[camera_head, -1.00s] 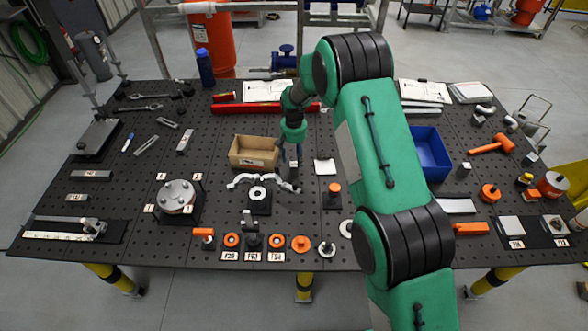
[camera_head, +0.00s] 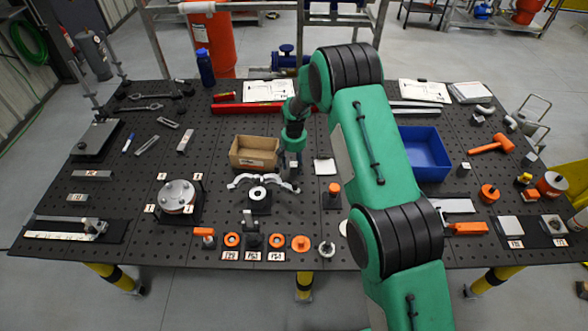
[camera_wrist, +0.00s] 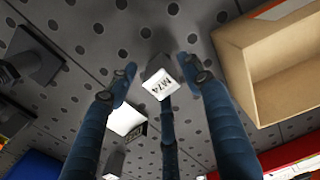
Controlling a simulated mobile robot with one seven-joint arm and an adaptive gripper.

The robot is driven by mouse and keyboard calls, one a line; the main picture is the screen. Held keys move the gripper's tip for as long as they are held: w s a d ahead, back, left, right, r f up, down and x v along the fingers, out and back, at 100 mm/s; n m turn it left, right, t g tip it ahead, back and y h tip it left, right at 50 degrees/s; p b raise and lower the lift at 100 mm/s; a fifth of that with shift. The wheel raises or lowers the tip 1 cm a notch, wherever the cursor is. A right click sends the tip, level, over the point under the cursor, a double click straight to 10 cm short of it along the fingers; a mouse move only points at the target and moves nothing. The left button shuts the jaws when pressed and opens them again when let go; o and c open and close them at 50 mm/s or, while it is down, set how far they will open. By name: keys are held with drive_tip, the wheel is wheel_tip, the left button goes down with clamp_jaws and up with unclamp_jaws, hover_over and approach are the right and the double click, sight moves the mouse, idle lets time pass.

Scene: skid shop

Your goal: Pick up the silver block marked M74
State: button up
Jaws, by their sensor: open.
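The silver block marked M74 (camera_wrist: 160,80) stands on the dark perforated table, with its white label facing up in the wrist view. My gripper (camera_wrist: 160,74) is open, its blue fingers spread on either side of the block. A gap shows between the block and each fingertip, and nothing is held. In the head view my gripper (camera_head: 292,160) is at the block's spot, right of the cardboard box, and largely hides the block.
The cardboard box (camera_head: 233,157) is close on the left; it also shows in the wrist view (camera_wrist: 236,73). A white square plate (camera_head: 323,165) lies just to the right. A silver arched part (camera_head: 243,181) is in front. A blue bin (camera_head: 444,155) stands further right.

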sight(294, 169)
drive_tip(key=shift+f, duration=1.75)
drive_tip(key=shift+c, duration=0.3)
clamp_jaws()
